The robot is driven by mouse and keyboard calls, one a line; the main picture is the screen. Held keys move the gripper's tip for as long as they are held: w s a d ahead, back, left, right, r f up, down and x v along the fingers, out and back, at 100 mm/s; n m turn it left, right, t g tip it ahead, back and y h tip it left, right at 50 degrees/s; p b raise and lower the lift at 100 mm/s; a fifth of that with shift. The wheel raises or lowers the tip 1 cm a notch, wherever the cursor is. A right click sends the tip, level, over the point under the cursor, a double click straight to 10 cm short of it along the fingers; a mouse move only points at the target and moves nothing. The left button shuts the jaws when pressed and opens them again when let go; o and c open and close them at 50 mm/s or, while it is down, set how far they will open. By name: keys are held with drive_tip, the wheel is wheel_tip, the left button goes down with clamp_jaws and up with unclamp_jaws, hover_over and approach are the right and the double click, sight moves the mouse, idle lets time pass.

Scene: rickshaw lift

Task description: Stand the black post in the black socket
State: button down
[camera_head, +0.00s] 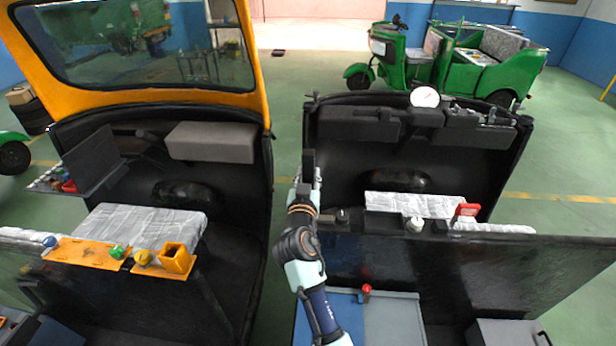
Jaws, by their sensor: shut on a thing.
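My gripper (309,174) is in the middle of the view at the left edge of the right-hand dark cab, seen from behind. A dark upright piece, which looks like the black post (308,160), rises from its fingers, and the gripper is shut on it. The post looks roughly upright; its lower end is hidden by the gripper and arm. A black box-like piece, probably the black socket (384,224), sits on the dark ledge to the right of and lower in the picture than my gripper. I cannot see into its opening. Post and socket are apart.
A red-topped lever (366,290) is on the nearer grey-blue box. At left, an orange shelf (85,252) carries coloured knobs and an orange square holder (176,258).

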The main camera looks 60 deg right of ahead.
drive_tip(key=shift+f, duration=0.15)
drive_tip(key=shift+f+b, duration=0.45)
drive_tip(key=shift+b, duration=0.3)
drive_tip(key=c, duration=0.7)
unclamp_jaws()
drive_tip(key=v, duration=1.2)
